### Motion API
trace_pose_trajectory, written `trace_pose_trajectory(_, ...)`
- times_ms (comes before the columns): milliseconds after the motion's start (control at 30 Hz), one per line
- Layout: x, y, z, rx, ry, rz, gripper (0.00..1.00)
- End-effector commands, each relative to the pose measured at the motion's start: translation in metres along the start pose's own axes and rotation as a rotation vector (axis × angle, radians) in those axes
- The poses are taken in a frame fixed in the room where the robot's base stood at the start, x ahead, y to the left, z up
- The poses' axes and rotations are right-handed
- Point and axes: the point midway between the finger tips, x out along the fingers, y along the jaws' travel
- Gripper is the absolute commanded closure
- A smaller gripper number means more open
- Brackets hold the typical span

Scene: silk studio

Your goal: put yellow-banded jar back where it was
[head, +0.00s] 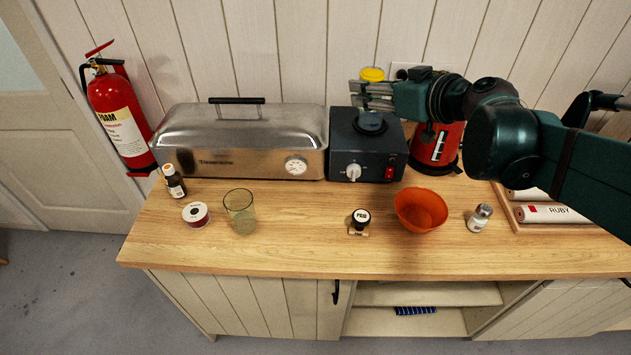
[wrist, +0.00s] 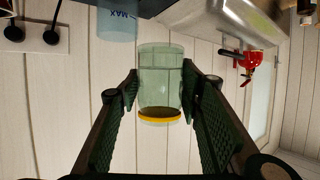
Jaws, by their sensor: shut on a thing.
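The yellow-banded jar is clear greenish glass with a yellow ring at its top (head: 372,74). In the wrist view the jar (wrist: 160,85) stands between the two finger pads, its yellow band toward the bottom of that inverted picture. My gripper (head: 368,95) is shut on the jar and holds it up near the back wall, above the dark stirrer box (head: 352,145). The fingers hide part of the jar in the head view.
A bluish beaker (wrist: 118,20) marked MAX is close to the jar; it shows on the stirrer (head: 371,122). A steel bath (head: 240,140) and red canister (head: 436,145) flank the stirrer. Counter between glass and stamp is clear.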

Motion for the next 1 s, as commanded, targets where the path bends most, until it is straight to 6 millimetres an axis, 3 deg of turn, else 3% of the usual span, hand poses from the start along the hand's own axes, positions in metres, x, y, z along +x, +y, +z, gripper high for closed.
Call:
trace_pose_trajectory(500, -0.046, -0.13, -0.02, -0.192, -0.002, -0.47, 0.8)
trace_pose_trajectory(1000, -0.085, -0.186, -0.045, -0.283, -0.003, -0.691, 0.8)
